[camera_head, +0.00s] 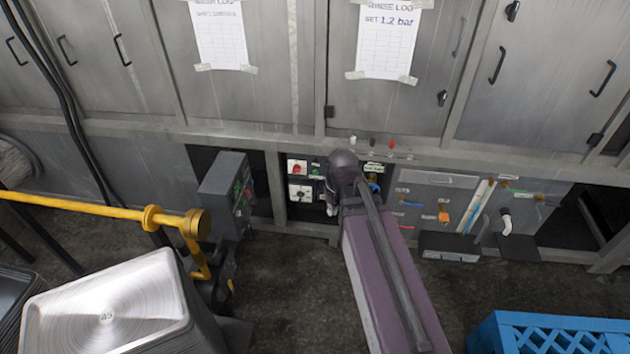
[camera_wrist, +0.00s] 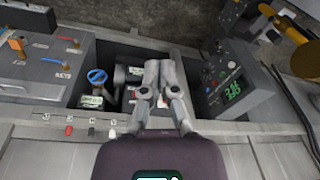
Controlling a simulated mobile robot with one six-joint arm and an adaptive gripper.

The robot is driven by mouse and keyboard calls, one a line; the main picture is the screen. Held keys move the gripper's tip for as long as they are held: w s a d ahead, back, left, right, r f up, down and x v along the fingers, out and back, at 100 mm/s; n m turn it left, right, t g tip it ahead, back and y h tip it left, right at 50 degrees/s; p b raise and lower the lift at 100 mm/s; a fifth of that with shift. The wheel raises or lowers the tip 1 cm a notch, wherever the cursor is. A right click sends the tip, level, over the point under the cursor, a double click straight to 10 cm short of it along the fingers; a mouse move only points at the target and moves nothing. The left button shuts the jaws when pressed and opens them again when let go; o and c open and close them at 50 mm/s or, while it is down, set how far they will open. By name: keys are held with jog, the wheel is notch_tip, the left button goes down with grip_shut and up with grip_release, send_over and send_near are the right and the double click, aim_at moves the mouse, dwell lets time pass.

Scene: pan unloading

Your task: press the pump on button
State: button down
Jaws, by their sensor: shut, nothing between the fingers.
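I cannot read which label marks the pump on button. My gripper (camera_wrist: 159,66) is shut and empty, its two fingers together over the recess in the wrist view. The fingers and wrist hide much of the panel there. In the head view my arm reaches to the right side of the panel and covers part of it. Whether the fingertips touch anything cannot be told.
A blue valve handle (camera_wrist: 97,76) lies on the other side. A yellow bar (camera_head: 100,207), stacked pans (camera_head: 107,316) and a blue crate (camera_head: 550,335) stand nearer.

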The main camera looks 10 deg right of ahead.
aim_at(315, 173)
jog(key=w+f+t+y+b, duration=0.1)
jog(key=w+f+t+b, duration=0.4)
jog(key=w+f+b, duration=1)
jog(key=w+f+t+y+b, duration=0.2)
jog(key=w+f+t+b, duration=0.3)
jog(key=w+f+b, duration=0.9)
jog(key=w+b, duration=0.6)
jog(key=b, duration=0.2)
jog(key=shift+a+f+n+t+b, duration=0.25)
jog(key=shift+f+n+t+b, duration=0.05)
jog(key=shift+f+n+b, duration=0.1)
jog(key=shift+r, duration=0.1)
jog(key=w+d, duration=0.2)
jog(key=w, duration=0.6)
jog(key=shift+w+d, duration=0.15)
jog(key=shift+d, duration=0.2)
jog(key=shift+w, duration=0.15)
jog(key=shift+w+d, duration=0.1)
jog(key=shift+w, duration=0.2)
